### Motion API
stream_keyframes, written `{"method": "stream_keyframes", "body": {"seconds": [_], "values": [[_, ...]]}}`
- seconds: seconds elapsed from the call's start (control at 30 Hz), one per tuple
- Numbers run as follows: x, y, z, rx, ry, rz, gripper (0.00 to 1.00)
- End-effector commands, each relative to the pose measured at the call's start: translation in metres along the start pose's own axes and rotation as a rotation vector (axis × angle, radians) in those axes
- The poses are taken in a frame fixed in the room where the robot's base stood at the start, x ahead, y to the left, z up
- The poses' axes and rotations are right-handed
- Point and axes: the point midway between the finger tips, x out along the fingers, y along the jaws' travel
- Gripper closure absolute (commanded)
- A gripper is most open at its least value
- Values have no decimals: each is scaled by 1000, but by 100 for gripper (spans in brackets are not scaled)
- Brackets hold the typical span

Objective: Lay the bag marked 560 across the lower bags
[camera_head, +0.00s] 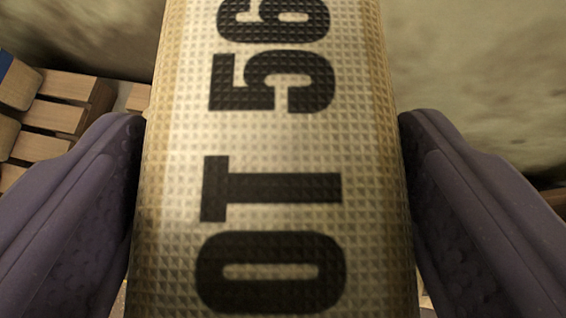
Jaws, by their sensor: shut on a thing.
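A woven, cream-coloured bag (270,135) fills the middle of the view, close to the camera. Its black print runs sideways and reads "OT 56", with the rest cut off by the top edge. My gripper (272,190) is shut on this bag, with one dark purple finger against its left side and the other against its right side. The bag's far and near ends are out of view. No lower bags can be made out for certain.
Light wooden slats, like a pallet (50,118), show at the left behind the finger. A small blue patch (5,65) is at the far left edge. Blurred, mottled beige-green surfaces (480,75) lie behind the bag on both sides.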

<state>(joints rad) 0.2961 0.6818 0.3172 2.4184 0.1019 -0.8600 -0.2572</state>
Motion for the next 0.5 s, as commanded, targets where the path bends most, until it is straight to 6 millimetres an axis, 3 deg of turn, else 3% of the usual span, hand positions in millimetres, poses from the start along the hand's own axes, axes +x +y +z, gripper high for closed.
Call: {"method": "stream_keyframes", "body": {"seconds": [0.03,0.2,0.33,0.5], "values": [[18,0,22,1,1,0,100],[58,-4,64,7,2,3,100],[88,-18,79,25,4,15,100],[124,-53,87,61,3,55,100]]}}
